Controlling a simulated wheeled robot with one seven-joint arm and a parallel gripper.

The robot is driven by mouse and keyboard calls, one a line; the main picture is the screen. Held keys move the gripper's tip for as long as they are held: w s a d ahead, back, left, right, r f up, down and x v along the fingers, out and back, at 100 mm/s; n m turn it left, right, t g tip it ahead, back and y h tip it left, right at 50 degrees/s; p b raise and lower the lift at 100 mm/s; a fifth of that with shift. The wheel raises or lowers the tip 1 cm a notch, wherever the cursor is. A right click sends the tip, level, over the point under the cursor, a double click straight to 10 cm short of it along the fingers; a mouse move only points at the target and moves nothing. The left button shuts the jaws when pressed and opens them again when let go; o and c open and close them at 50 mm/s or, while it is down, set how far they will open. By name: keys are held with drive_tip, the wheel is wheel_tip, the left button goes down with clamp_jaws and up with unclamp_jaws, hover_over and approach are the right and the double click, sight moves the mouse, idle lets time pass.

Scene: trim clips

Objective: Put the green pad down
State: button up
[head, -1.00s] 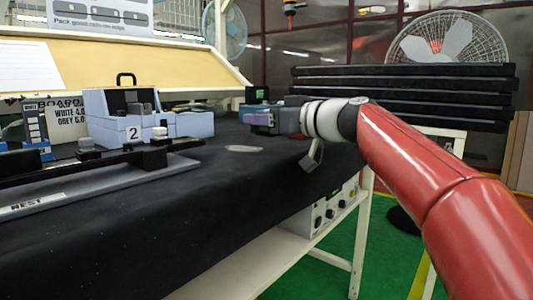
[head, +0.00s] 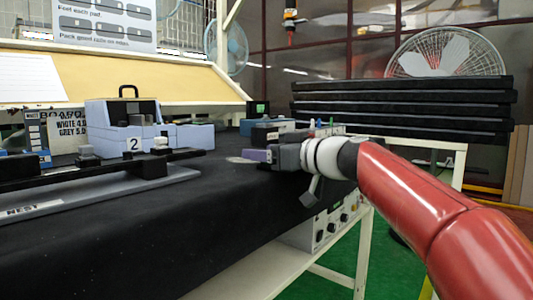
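My gripper (head: 262,156) is at the end of the red arm, low over the right end of the black-covered bench (head: 120,235). A lavender piece shows at its tip, close to the cloth. I cannot tell whether this is a finger or something held. The finger opening is not clear from this side. I cannot make out a green pad for certain. A small green patch (head: 260,108) shows on a dark box behind the gripper, and it looks like part of that box.
A pale blue fixture marked 2 (head: 130,128) and a grey nest rail (head: 100,190) stand at left. A low blue-grey box (head: 256,124) is just behind the gripper. Black stacked trays (head: 400,108) stand at right. A pale oval mark (head: 240,160) lies left of the gripper.

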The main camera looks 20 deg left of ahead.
drive_tip(key=shift+o, duration=0.3)
drive_tip(key=shift+r, duration=0.1)
drive_tip(key=shift+r+p, duration=0.2)
drive_tip(key=shift+p, duration=0.15)
drive_tip(key=b+v, duration=0.2)
drive_tip(key=v, duration=1)
drive_tip(key=shift+f, duration=0.2)
drive_tip(key=s+d+f+m+h, duration=0.4)
drive_tip(key=s+d+f, duration=0.3)
drive_tip(key=f, duration=0.5)
drive_tip(key=s+d+f+m+h, duration=0.5)
drive_tip(key=s+d+f, duration=0.3)
drive_tip(key=f, duration=0.4)
drive_tip(key=s+d+f+m+g+h, duration=0.1)
drive_tip(key=s+d+f+m+h, duration=0.3)
drive_tip(key=s+d+f+h, duration=0.3)
wheel_tip(320, 180, down, 5)
drive_tip(key=shift+s+d, duration=0.7)
drive_tip(key=shift+s, duration=0.25)
